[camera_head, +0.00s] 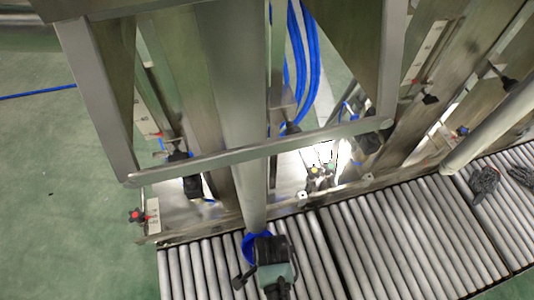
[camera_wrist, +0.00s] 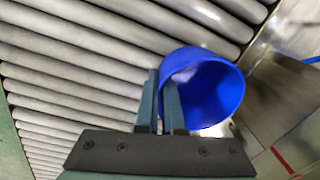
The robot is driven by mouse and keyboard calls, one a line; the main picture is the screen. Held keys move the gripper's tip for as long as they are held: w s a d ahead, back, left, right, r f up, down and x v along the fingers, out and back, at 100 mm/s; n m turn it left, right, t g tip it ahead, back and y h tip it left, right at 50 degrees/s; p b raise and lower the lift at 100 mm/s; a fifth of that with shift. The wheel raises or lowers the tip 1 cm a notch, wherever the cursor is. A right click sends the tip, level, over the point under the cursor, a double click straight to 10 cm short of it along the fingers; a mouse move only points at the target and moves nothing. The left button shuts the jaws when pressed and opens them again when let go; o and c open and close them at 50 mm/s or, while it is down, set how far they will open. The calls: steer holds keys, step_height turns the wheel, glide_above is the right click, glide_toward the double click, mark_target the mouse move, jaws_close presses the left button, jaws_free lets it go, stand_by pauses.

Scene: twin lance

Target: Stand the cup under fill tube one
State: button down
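The blue cup (camera_head: 251,244) is at the rollers' far edge in the head view, partly hidden by my gripper (camera_head: 264,238). The lower end of a thick grey tube (camera_head: 240,130), the left one of two, overlaps the cup there; whether it is exactly over the opening I cannot tell. In the wrist view, the cup (camera_wrist: 222,95) shows its open mouth. My gripper (camera_wrist: 162,95) has its fingers close together with the cup's near wall between them, one finger inside the mouth. The cup's base is hidden.
A roller conveyor (camera_head: 370,240) runs along the front, its middle clear. A steel frame (camera_head: 260,152) stands behind and above it. A second tube (camera_head: 490,125) comes down at the right, near dark gloves (camera_head: 484,181). Blue hoses (camera_head: 300,60) hang behind.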

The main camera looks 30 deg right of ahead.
steer(key=shift+w+d, duration=0.2)
steer(key=shift+w, duration=0.4)
steer(key=shift+f+b, duration=1.1)
steer(key=shift+f, duration=0.6)
steer(key=shift+f, duration=0.15)
steer(key=c, duration=1)
jaws_free()
steer(key=shift+c, duration=0.2)
step_height(320, 180, up, 12)
steer(key=p, duration=0.5)
steer(key=shift+s, duration=0.45)
